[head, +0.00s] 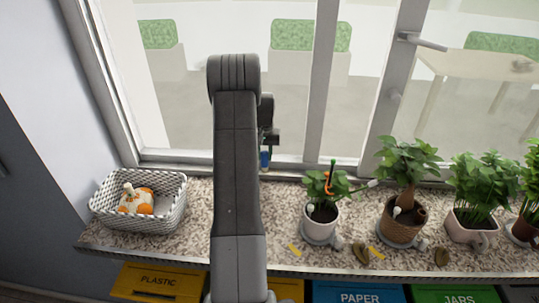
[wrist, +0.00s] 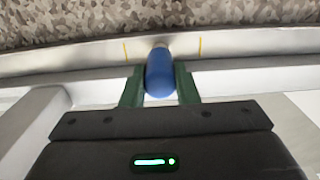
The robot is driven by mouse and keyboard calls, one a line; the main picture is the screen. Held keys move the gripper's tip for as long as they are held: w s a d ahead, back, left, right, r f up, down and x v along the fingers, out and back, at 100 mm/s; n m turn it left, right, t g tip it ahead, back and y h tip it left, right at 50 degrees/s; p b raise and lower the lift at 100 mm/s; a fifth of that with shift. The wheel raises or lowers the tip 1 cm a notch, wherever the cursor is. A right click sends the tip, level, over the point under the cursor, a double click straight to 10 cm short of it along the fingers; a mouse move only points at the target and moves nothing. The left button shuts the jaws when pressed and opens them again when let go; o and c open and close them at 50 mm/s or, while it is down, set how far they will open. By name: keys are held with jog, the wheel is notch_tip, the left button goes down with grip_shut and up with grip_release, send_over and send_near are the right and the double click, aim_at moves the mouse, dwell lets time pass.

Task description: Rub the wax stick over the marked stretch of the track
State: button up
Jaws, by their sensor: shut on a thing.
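My gripper (wrist: 160,85) has its green fingers shut on a blue wax stick (wrist: 159,75), whose pale tip points away from the jaws. In the wrist view the tip lies over the silver window track (wrist: 85,58), between two yellow marks (wrist: 125,52) (wrist: 201,47), roughly midway. I cannot tell whether the tip touches the track. In the head view the blue stick (head: 265,159) shows just right of my arm, by the window's lower frame. My arm hides part of the track there.
On the speckled counter (head: 190,217), a woven basket (head: 160,217) holding an orange-and-white object stands left. Several potted plants stand right, the nearest in a white pot (head: 320,222). Small stones and yellow strips lie near the front edge. Labelled bins (head: 360,293) sit below.

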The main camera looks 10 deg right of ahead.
jog(key=shift+w+a, duration=0.2)
jog(key=shift+a, duration=0.6)
jog(key=shift+w+a, duration=0.25)
jog(key=shift+a, duration=0.6)
jog(key=shift+w+a, duration=0.2)
jog(key=shift+a, duration=0.6)
jog(key=shift+a+f, duration=0.1)
jog(key=shift+s+d+b, duration=0.15)
jog(key=shift+s+d, duration=0.3)
jog(key=shift+d, duration=1.1)
jog(key=shift+s+d+b, duration=0.2)
jog(key=shift+s+d, duration=0.2)
jog(key=shift+d, duration=1.2)
jog(key=shift+s+d+b, duration=0.15)
jog(key=shift+s+d, duration=0.3)
jog(key=shift+d, duration=1.1)
notch_tip(320, 180, up, 7)
jog(key=p, duration=0.4)
